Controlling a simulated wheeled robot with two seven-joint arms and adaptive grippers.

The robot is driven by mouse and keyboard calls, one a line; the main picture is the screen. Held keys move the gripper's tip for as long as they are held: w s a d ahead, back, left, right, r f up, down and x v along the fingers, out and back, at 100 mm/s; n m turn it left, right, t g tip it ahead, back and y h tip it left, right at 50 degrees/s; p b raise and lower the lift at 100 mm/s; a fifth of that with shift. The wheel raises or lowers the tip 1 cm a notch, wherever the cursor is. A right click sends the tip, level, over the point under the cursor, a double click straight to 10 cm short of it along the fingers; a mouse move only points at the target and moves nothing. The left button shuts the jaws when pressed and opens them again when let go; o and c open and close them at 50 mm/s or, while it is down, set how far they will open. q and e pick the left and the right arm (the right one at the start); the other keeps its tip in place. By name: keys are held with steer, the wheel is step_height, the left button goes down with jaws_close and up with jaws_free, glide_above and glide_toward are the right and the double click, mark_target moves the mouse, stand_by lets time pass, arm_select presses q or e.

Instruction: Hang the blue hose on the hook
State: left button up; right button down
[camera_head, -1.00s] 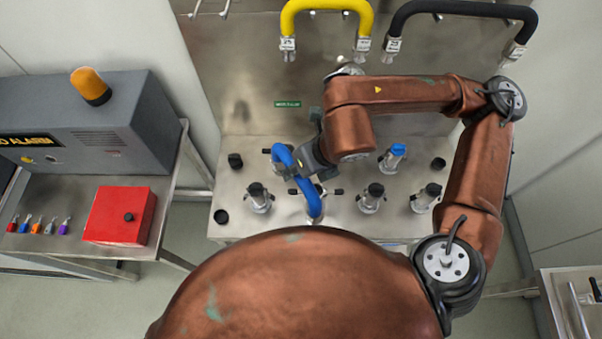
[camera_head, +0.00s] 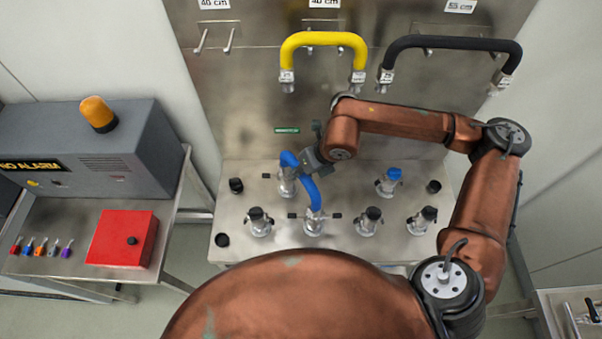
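The blue hose (camera_head: 311,192) is a short arched hose over the steel bench. Its ends are at two metal fittings, one at the back left (camera_head: 286,183) and one at the front middle (camera_head: 313,222). My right gripper (camera_head: 306,164) is at the hose's arch, touching or very close to it. Its fingertips are too small and partly hidden to show whether they are closed on the hose. An empty pair of hook pegs (camera_head: 228,40) is on the wall panel at the upper left, under a "40 cm" label. My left gripper is not in view.
A yellow hose (camera_head: 322,38) and a black hose (camera_head: 455,42) hang on the panel (camera_head: 258,95) right of the empty pegs. Several other fittings, one blue-capped (camera_head: 389,181), stand on the bench (camera_head: 345,255). A red box (camera_head: 122,238) and grey alarm unit (camera_head: 95,150) are at left.

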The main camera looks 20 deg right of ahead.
steer(key=shift+w+d+f, duration=0.2)
steer(key=shift+w+f, duration=0.25)
steer(key=shift+f, duration=0.1)
steer(key=shift+w+d+f, duration=0.15)
steer(key=shift+w+f, duration=0.25)
steer(key=shift+f, duration=0.1)
step_height(320, 180, down, 3)
steer(key=shift+r, duration=0.15)
steer(key=shift+f, duration=0.2)
steer(key=c, duration=1.7)
jaws_free()
